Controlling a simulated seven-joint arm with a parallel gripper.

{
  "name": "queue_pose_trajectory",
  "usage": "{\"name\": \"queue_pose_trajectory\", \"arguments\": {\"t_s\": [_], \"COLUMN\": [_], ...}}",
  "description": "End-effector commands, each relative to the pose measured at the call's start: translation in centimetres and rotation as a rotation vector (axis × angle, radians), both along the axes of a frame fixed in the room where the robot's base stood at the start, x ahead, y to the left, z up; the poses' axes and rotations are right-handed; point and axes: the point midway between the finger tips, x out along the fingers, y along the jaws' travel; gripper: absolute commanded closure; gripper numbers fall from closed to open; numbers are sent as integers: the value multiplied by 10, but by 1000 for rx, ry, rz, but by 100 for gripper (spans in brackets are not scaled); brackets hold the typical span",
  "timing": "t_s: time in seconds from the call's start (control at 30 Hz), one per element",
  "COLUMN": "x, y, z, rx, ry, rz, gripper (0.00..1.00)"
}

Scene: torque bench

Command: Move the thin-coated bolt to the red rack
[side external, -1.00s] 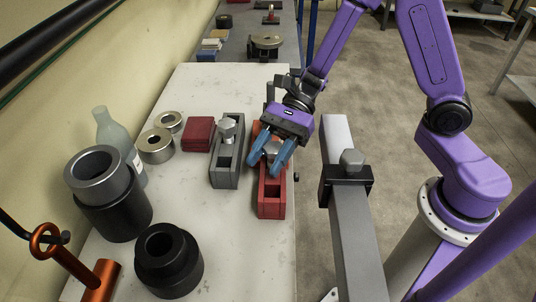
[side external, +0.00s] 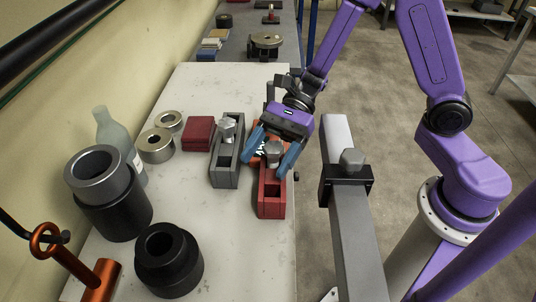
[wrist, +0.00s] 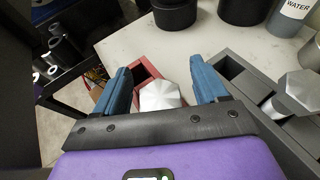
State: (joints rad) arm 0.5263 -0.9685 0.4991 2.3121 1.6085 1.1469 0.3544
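The red rack (side external: 271,206) lies near the right edge of the white table; part of it is hidden under my gripper. A silver hex-headed bolt (side external: 273,149) stands in the red rack, and its head shows in the wrist view (wrist: 160,96). My gripper (side external: 269,160) is open, with one blue finger on each side of this bolt's head and a gap to it. A second hex bolt (side external: 227,127) stands in the grey rack (side external: 224,180) to the left. A third (side external: 352,158) sits in a black holder on the grey beam. I cannot tell coating thickness from these views.
Red blocks (side external: 198,134), metal rings (side external: 156,146), a bottle (side external: 118,138) and large black cylinders (side external: 168,262) stand left of the racks. The grey beam (side external: 352,235) rises right of the table. The table in front of the red rack is clear.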

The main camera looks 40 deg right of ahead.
Motion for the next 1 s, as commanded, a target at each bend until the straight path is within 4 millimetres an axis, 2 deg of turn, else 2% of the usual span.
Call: {"name": "queue_pose_trajectory", "arguments": {"t_s": [0.2,0.37,1.0], "x": [1,6,36], "y": [-3,-18,-133], "z": [0,8,56], "rx": [-2,1,-1], "ry": [0,-2,-3], "rz": [-1,-6,-4], "gripper": [28,28,28]}}
